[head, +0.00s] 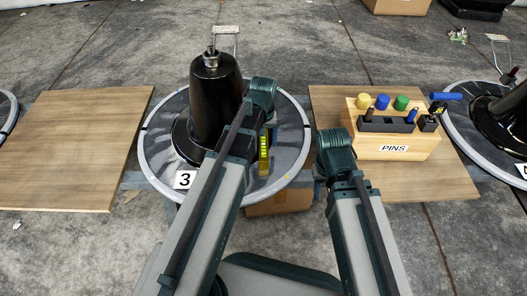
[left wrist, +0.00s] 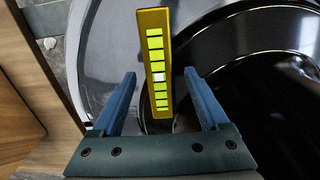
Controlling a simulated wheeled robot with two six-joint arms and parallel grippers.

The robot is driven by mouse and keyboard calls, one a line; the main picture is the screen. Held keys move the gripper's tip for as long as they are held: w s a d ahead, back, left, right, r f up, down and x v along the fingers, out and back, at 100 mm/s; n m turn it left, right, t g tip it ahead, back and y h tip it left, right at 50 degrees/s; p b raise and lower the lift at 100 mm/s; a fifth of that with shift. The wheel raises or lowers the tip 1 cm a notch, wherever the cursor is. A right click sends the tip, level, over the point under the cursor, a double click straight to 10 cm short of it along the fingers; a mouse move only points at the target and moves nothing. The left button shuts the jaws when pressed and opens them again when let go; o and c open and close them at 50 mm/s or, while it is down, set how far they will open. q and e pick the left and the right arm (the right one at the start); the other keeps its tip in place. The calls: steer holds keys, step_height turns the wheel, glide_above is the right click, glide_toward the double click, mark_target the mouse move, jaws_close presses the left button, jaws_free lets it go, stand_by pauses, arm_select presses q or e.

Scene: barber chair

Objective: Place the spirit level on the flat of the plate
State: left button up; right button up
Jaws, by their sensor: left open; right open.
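The spirit level, a yellow-gold bar with a row of bright yellow-green squares (head: 264,155), is over the right part of the round grey plate (head: 296,122), right of the black cone. In the left wrist view the level (left wrist: 156,62) lies between the two blue fingers of my left gripper (left wrist: 163,80). Those fingers are open, with a gap on each side of the bar. I cannot tell whether the level rests fully on the plate. My left gripper (head: 270,130) is partly hidden by its arm in the head view. My right gripper (head: 322,178) hangs right of the plate, its fingers mostly hidden.
The black cone (head: 212,105) stands on the plate beside a "3" card (head: 184,179). A wooden PINS block (head: 395,148) with coloured pins stands on the right board (head: 325,100). The left board (head: 75,150) is bare. Another plate (head: 460,125) is at far right.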

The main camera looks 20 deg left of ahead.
mark_target(264, 144)
arm_select(q)
step_height(264, 144, down, 3)
steer(key=shift+f+b, duration=0.15)
steer(key=shift+b, duration=1)
jaws_close()
